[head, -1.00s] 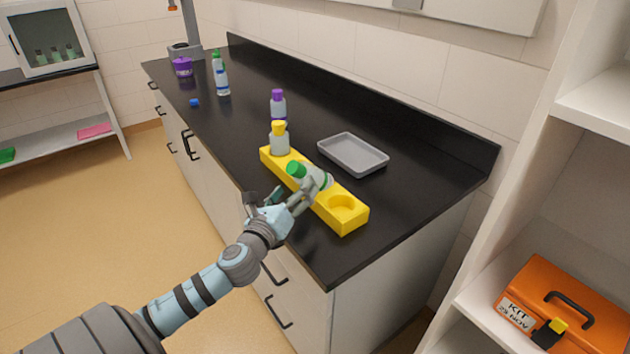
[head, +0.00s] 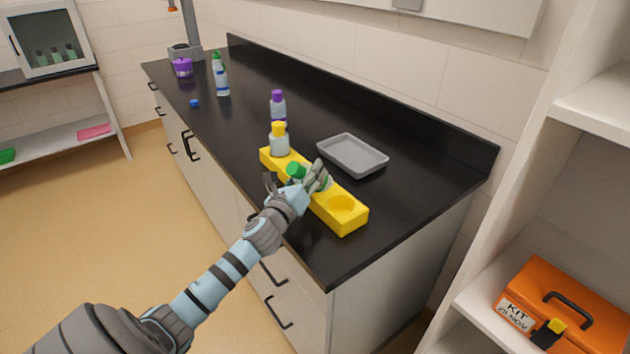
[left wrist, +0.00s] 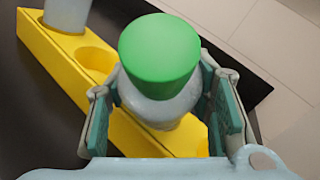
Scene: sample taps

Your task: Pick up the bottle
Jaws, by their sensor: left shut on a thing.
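A bottle with a green cap (head: 297,171) is at the middle of the yellow rack (head: 352,218). My left gripper (head: 318,178) is shut on it, and its fingers hide most of the body in the head view. In the left wrist view the green cap (left wrist: 160,55) faces the camera, with the grey-white body (left wrist: 160,105) between the two fingers (left wrist: 163,110). I cannot tell whether its base rests in the rack or is lifted. A yellow-capped bottle (head: 279,142) stands at the rack's far end. My right gripper is not in view.
A purple-capped bottle (head: 278,106) stands behind the rack. A grey tray (head: 353,154) lies to its right. Another green-capped bottle (head: 220,78), a purple jar (head: 183,68) and a small blue cap (head: 194,103) are farther back. The black counter's near right corner is clear.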

